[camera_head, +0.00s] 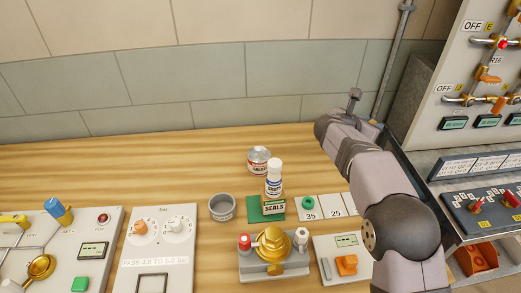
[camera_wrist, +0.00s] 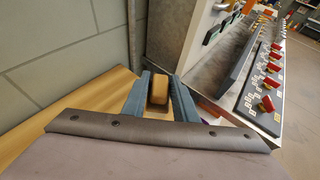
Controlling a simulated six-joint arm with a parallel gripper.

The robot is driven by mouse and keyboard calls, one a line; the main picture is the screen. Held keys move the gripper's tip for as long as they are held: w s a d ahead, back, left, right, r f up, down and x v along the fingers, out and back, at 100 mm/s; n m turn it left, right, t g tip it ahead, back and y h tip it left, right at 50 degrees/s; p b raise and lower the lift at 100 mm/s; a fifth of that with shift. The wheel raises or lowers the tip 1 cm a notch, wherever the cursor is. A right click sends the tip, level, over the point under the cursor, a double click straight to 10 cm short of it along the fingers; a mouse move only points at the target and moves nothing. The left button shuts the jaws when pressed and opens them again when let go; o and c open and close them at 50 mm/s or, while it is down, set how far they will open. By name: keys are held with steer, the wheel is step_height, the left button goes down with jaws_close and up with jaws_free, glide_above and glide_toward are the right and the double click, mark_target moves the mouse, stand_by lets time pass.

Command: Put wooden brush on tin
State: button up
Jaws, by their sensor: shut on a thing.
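My gripper (camera_wrist: 159,78) is shut on the wooden brush (camera_wrist: 159,92). In the wrist view the brush shows as a brown, rounded block between the two blue-grey fingers. My gripper is held near the back right corner of the wooden table, close to the wall. In the head view my arm largely hides the gripper and the brush. A round metal tin (camera_head: 258,160) with a red and white label stands on the table near the back, left of my arm and well apart from the gripper.
A white bottle (camera_head: 274,180) stands just in front of the tin, by a small SEALS box (camera_head: 273,204) and a green pad. A grey open cup (camera_head: 222,207) is to the left. Panels line the front; a control cabinet (camera_head: 480,80) stands right. The back left table is clear.

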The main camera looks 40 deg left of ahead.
steer(key=a+r+n+y+p, duration=0.2)
steer(key=a+n+y, duration=0.35)
steer(key=a, duration=0.35)
step_height(320, 180, up, 3)
steer(key=n+g+y+p, duration=0.5)
steer(key=n+g+y, duration=0.5)
steer(key=n+g, duration=0.4)
glide_above(260, 154)
steer(key=t, duration=0.1)
steer(key=shift+n, duration=0.25)
steer(key=shift+s+a+f+p, duration=0.1)
steer(key=shift+f+p, duration=1)
steer(key=shift+f, duration=3.75)
steer(key=shift+f, duration=0.2)
steer(key=o, duration=1.1)
steer(key=shift+r, duration=0.25)
